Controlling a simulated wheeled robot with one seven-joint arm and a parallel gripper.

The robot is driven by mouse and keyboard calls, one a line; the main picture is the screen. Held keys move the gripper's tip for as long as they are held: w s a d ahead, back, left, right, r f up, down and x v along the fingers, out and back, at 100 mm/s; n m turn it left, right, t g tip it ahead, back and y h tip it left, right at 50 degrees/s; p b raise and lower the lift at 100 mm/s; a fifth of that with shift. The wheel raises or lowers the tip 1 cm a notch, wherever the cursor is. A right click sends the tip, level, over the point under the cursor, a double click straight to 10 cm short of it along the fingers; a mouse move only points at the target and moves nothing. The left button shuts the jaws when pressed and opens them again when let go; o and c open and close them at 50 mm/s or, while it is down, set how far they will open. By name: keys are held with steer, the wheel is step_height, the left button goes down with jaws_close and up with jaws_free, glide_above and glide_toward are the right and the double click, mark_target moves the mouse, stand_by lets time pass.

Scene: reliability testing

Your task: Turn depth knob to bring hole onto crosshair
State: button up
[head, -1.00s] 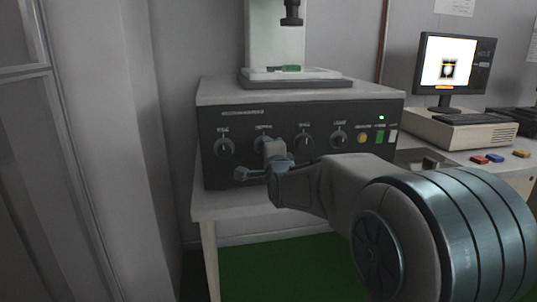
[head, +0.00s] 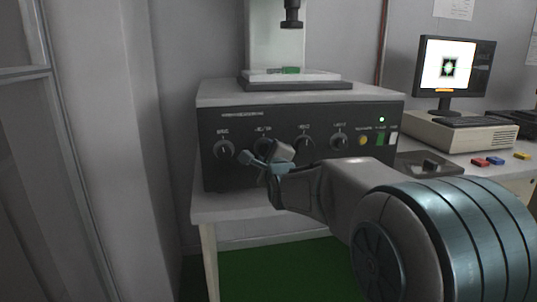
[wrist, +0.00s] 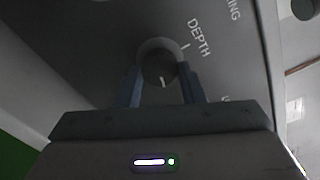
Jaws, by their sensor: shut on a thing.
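The depth knob (wrist: 157,60) sits between the two fingers of my gripper (wrist: 162,86) in the wrist view, beside the printed word DEPTH. My gripper is shut on it. In the head view my gripper (head: 268,160) is at the second knob from the left on the dark panel, tilted, and covers most of that knob. The monitor (head: 449,64) shows a white screen with a dark square. A pale shape lies around the middle of that square. The crosshair and hole are too small to tell apart.
A stage with a small green piece (head: 290,70) stands on top. Small red, blue and yellow blocks lie on the right table.

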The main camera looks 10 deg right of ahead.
steer(key=o, duration=1)
steer(key=shift+s+p, duration=1.35)
steer(key=shift+s, duration=5.6)
